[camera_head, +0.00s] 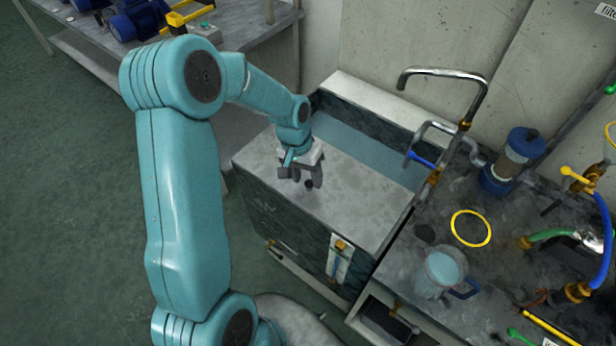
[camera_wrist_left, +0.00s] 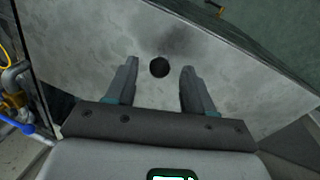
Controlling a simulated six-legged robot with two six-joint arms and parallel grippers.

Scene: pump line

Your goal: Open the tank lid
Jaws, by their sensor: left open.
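The tank (camera_head: 295,235) is a dark-walled box with a level gauge on its front. Its lid (camera_head: 350,193) is a mottled grey slab lying over the near part of the top; a strip of blue water (camera_head: 372,150) shows behind it. A small round black knob or hole (camera_wrist_left: 159,67) is on the lid; I cannot tell which. My left gripper (camera_head: 308,184) is over the lid, pointing down, open. In the left wrist view its fingers (camera_wrist_left: 158,80) are on either side of the black spot, with nothing held. My right gripper is out of view.
A bent metal pipe (camera_head: 440,73) and a blue-handled valve (camera_head: 420,160) stand at the tank's right edge. The bench to the right holds a jug (camera_head: 440,272), a yellow ring (camera_head: 471,228), a blue-topped filter (camera_head: 523,145) and hoses. Floor at left is clear.

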